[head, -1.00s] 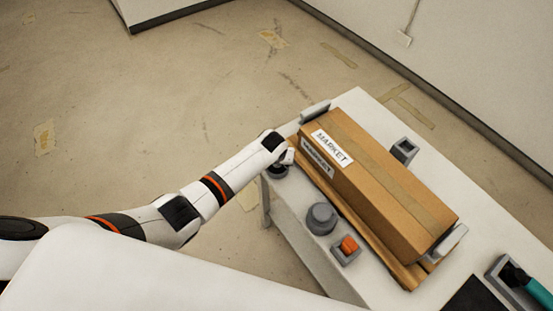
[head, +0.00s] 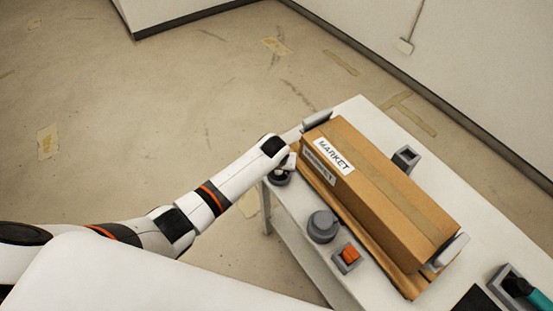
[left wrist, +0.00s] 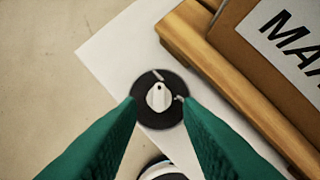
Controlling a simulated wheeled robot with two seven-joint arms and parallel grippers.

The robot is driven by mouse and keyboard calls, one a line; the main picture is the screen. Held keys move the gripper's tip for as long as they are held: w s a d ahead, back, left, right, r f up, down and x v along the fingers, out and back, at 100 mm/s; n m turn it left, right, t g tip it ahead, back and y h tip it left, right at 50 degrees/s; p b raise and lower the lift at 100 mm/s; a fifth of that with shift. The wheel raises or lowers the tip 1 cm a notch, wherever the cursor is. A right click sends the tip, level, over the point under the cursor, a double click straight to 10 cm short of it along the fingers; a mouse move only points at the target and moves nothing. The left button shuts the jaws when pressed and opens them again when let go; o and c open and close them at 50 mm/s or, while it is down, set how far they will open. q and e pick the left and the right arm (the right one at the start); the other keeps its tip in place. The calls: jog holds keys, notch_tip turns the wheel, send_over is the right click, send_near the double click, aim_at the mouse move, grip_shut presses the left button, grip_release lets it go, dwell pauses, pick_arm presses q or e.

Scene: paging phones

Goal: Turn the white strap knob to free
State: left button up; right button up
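The white strap knob (left wrist: 159,97) is a small white grip on a round black dial, seen from above in the left wrist view. A pale mark is on the dial's upper rim and another at its right. In the head view the dial's dark base (head: 280,179) shows at the table's left corner, mostly under my left gripper (head: 286,166). In the left wrist view my left gripper (left wrist: 160,101) is open, its green fingertips on either side of the knob. I see no clear contact with the white grip. My right gripper is not in view.
A cardboard box (head: 385,195) marked MARKET sits on the white table (head: 370,115) beside the knob. A grey round knob (head: 323,226) and an orange switch (head: 349,254) are nearer. A teal-handled item (head: 541,300) sits at right. Floor to the left is clear.

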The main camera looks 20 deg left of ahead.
pick_arm(q)
jog(key=v, duration=0.9)
jog(key=s+a+f+m+g+b, duration=0.15)
jog(key=s+f, duration=0.35)
jog(key=f, duration=0.5)
jog(key=s+a+f+b, duration=0.25)
jog(key=s+f, duration=0.25)
jog(key=f, duration=0.6)
jog(key=s+a+f+b, duration=0.1)
jog(key=s+f+b, duration=0.3)
jog(key=f, duration=0.6)
jog(key=s+a+f+b, duration=0.1)
jog(key=s+f, duration=0.5)
jog(key=s, duration=0.4)
jog(key=s+f+m+g+b, duration=0.1)
jog(key=s+f, duration=0.5)
jog(key=s, duration=0.5)
jog(key=s+a+f+m+g+b, duration=0.1)
jog(key=s+f, duration=0.5)
jog(key=s, duration=0.5)
jog(key=shift+a+f+h, duration=0.3)
jog(key=shift+f, duration=0.05)
